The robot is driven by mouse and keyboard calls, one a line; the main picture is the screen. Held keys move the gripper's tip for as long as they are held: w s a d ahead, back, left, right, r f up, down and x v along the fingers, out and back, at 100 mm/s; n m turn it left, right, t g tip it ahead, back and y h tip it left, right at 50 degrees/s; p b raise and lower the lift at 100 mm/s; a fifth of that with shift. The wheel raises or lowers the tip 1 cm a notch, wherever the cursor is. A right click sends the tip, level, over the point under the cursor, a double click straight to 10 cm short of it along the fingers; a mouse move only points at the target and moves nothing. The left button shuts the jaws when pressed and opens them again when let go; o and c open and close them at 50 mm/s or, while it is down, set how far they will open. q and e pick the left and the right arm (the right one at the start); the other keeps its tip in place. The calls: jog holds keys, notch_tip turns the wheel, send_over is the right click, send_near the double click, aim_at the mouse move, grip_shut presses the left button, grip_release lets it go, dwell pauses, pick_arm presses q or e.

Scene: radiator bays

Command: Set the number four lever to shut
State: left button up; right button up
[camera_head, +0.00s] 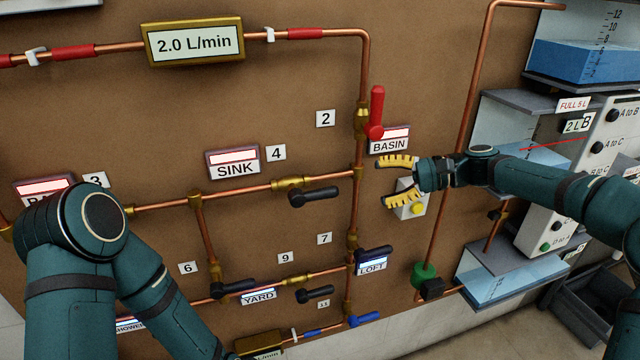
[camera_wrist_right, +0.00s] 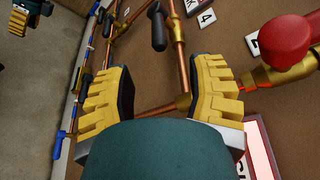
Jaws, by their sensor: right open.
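The number four lever (camera_head: 313,196) is a black handle at a brass valve on the middle horizontal copper pipe. It lies roughly along the pipe, pointing right. Its number plate 4 (camera_head: 275,153) is above it and also shows in the right wrist view (camera_wrist_right: 206,18). The black lever at the top of that view (camera_wrist_right: 158,28) looks like the same one. My right gripper (camera_head: 382,180) is open and empty, right of the lever and apart from it, beyond the vertical pipe. My left gripper (camera_wrist_right: 20,14) shows only partly at the wrist view's top left corner; its jaws are unclear.
A red lever (camera_head: 376,112) stands upright by plate 2, above my right gripper. Black levers for 7 (camera_head: 375,254) and 9 (camera_head: 314,294) are below. Water tanks (camera_head: 500,280) stand at right. My left arm covers the lower left.

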aim_at(335, 192)
jog(key=x, duration=1.3)
jog(key=shift+a+f, duration=0.1)
jog(key=shift+f, duration=0.05)
grip_shut()
